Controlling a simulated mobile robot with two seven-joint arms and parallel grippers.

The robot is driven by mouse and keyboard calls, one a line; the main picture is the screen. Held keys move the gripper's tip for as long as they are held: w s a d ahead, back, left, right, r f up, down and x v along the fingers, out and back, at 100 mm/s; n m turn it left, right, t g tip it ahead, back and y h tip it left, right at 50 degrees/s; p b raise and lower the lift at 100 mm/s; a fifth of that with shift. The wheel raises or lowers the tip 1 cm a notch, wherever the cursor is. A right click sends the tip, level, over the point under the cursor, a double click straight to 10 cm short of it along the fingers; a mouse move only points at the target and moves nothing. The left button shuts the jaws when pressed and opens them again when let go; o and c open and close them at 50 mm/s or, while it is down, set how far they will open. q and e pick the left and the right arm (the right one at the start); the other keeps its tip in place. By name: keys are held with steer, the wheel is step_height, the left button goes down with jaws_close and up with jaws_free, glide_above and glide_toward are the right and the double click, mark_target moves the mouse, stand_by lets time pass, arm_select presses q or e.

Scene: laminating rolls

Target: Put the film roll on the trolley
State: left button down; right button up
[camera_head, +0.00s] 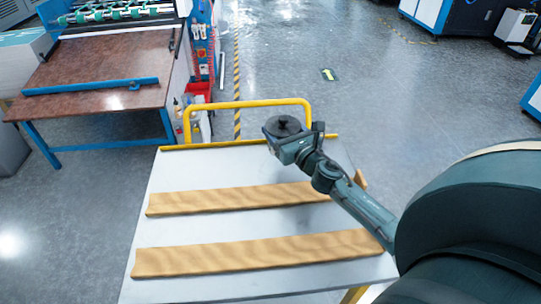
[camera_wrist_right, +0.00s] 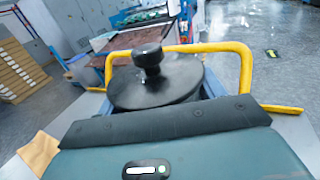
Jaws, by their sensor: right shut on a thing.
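The film roll (camera_head: 282,126) appears as a dark round end face with a small knob at its centre. In the right wrist view the roll (camera_wrist_right: 150,92) faces the camera as a black disc, its lower part hidden behind the gripper body. My right gripper (camera_head: 285,138) is shut on it at the far edge of the trolley (camera_head: 220,229), close to the yellow handle. I cannot tell whether the roll touches the trolley top. My left gripper is not in view.
Two wavy wooden bars, the far one (camera_head: 230,199) and the near one (camera_head: 260,253), lie across the trolley top. The yellow handle (camera_head: 250,103) rises at its far end. A brown-topped machine table (camera_head: 100,75) stands at the far left. Open floor lies beyond and right.

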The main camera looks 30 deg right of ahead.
step_height(320, 180, down, 6)
steer(key=shift+b, duration=1.15)
steer(key=shift+f, duration=0.35)
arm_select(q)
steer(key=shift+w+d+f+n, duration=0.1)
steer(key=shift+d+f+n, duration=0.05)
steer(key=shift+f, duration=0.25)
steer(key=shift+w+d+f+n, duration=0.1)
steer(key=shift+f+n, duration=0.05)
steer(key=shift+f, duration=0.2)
arm_select(e)
steer(key=o, duration=1.1)
steer(key=shift+c, duration=0.2)
